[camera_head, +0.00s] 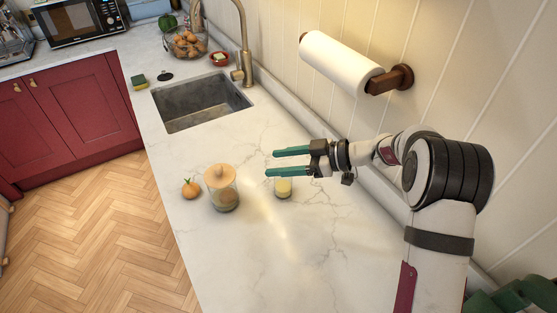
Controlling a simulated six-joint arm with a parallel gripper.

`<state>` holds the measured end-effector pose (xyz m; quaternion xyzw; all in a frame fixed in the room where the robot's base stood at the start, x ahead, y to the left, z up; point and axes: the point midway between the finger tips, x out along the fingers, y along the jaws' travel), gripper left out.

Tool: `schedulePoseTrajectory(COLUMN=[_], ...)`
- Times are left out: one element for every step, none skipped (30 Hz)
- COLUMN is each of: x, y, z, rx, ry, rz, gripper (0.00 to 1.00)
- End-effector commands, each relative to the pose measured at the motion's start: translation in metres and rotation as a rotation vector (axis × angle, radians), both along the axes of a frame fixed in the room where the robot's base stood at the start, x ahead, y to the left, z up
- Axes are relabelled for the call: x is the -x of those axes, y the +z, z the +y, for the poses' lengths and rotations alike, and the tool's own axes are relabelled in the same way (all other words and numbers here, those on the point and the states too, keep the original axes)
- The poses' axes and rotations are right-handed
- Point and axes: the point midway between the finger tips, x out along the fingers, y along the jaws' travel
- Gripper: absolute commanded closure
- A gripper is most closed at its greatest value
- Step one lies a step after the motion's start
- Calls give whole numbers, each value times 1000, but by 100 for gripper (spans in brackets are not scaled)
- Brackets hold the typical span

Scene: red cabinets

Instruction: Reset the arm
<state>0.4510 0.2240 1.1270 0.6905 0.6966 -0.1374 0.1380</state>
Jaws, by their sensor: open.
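My gripper (279,162) has two green fingers that point left and stand apart with nothing between them. It hangs over the white marble counter (330,240). My arm reaches in from the right side of the view, along the wall.
A glass jar with a wooden lid (222,190) and an orange fruit (190,188) stand left of my gripper. The sink (200,102) and tap (243,45) are behind. A paper towel roll (338,62) hangs on the wall. The front counter is clear.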

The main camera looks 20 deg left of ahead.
Motion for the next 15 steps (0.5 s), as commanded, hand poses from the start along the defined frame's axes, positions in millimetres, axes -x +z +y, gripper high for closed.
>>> schedulePoseTrajectory(x=[0,0,0,0,0,3,8,17,33,49,68,97,120,142,172], y=[0,0,0,0,0,3,8,14,25,34,42,52,57,61,64], z=[0,0,0,0,0,-1,-3,-6,-12,-19,-27,-40,-51,-62,-78], rx=[0,0,0,0,1,10,24,49,98,149,207,296,365,431,512], ry=[0,0,0,0,0,-3,-9,-21,-49,-81,-126,-208,-286,-373,-507], rz=[0,0,0,0,3,20,51,100,196,287,389,533,637,736,859], gripper=[37,37,37,37,37,37,37,37,37,37,37,37,37,37,37])
